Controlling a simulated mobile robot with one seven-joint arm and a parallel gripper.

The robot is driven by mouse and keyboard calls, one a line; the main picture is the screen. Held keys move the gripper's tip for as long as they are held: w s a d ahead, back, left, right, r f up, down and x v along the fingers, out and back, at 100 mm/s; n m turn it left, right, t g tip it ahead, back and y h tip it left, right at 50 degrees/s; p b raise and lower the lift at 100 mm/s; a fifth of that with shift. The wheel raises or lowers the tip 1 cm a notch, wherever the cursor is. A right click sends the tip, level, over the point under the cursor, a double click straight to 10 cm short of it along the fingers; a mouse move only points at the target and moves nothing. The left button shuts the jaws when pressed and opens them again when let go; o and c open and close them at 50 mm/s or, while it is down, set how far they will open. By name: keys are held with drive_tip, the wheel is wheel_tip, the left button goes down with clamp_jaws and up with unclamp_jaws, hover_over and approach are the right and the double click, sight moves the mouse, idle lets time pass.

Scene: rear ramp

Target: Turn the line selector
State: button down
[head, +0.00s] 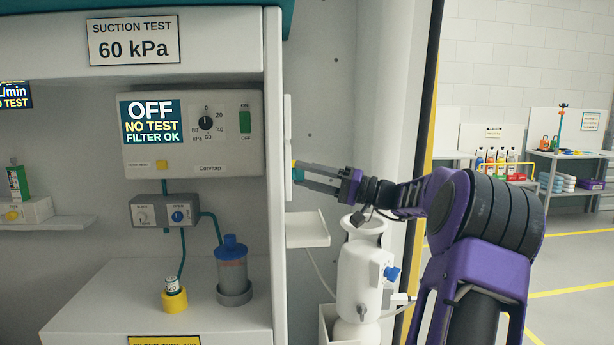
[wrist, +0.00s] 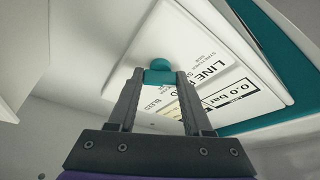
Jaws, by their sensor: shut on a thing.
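The line selector's teal knob (wrist: 160,73) sits on a white labelled panel (wrist: 205,45) in the wrist view. My gripper (wrist: 161,78) is shut on the knob, one finger on each side. In the head view my gripper (head: 298,170) reaches left to the edge of the upright white panel (head: 288,130), which is seen almost edge-on. Only a small bit of teal and yellow shows at the fingertips there. The panel's print reads "LINE" and "0.0 bar" in part; the fingers cover some of it. The knob's setting cannot be read.
A suction unit (head: 225,150) reading "OFF" hangs left of the panel. A small white tray (head: 307,230) juts out below my gripper. A white cylinder (head: 362,265) with a blue knob stands below my forearm. Open floor lies to the right.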

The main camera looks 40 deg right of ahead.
drive_tip(key=shift+d+n+y, duration=0.1)
drive_tip(key=shift+n+y, duration=0.5)
drive_tip(key=shift+n, duration=1.3)
drive_tip(key=shift+c, duration=1.6)
unclamp_jaws()
drive_tip(key=shift+f, duration=0.1)
drive_tip(key=v, duration=1.7)
drive_tip(key=shift+d+f+p, duration=0.15)
drive_tip(key=shift+f+p, duration=0.1)
drive_tip(key=shift+p, duration=0.15)
